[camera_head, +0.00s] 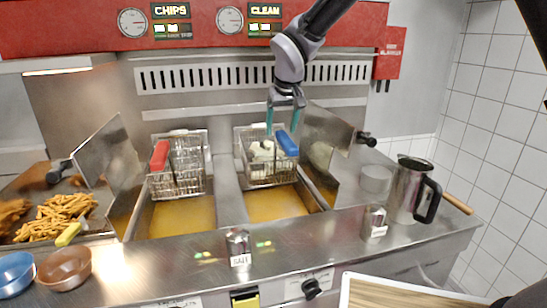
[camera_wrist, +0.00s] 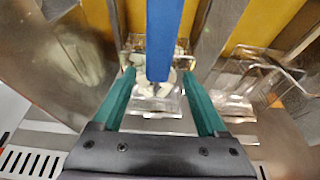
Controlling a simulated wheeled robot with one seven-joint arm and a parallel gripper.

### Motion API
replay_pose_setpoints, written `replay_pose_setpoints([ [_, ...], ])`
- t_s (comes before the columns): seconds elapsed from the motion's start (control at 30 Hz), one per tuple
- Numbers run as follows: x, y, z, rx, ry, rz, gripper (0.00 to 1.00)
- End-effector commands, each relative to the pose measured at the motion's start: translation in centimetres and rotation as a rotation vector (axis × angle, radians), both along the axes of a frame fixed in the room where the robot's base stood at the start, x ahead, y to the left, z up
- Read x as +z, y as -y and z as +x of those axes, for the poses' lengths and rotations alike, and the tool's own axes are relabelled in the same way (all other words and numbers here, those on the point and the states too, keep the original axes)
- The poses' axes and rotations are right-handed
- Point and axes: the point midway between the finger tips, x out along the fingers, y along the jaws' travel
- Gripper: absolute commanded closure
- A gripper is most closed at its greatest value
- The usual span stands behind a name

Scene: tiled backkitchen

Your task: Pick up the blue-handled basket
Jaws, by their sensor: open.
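The blue-handled basket (camera_head: 262,174) is a wire fryer basket with pale food in it, hanging at the back of the right fryer well. Its blue handle (camera_head: 287,143) points up toward the front. In the wrist view the blue handle (camera_wrist: 163,40) reaches down from the top edge into the space between the fingers. My gripper (camera_head: 283,117) is above the basket, with its green fingers apart. The wrist view also shows the open gripper (camera_wrist: 165,100), with one finger on each side of the handle. I cannot tell whether a finger touches it.
A red-handled basket (camera_head: 187,165) hangs over the left well, close by. Raised metal lids (camera_head: 108,160) flank the wells. Salt shakers (camera_head: 238,247), a steel jug (camera_head: 408,190) and bowls (camera_head: 65,268) stand on the counter. Fries (camera_head: 58,217) lie at the left.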

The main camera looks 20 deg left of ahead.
Motion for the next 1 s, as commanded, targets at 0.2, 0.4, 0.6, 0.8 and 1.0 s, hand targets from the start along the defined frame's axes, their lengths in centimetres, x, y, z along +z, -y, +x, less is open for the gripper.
replay_pose_setpoints([
  [0.2,-1.7,-0.3,0.6,-0.001,-0.001,-0.001,0.25],
  [0.4,-3.6,-0.3,1.3,-0.004,-0.002,-0.002,0.25],
  [0.6,-6.2,-0.8,2.3,-0.002,-0.001,-0.001,0.25],
  [0.8,-6.5,-0.9,2.4,-0.002,0.000,0.001,0.25],
  [1.0,-6.4,-0.9,2.4,-0.002,0.000,0.001,0.82],
])
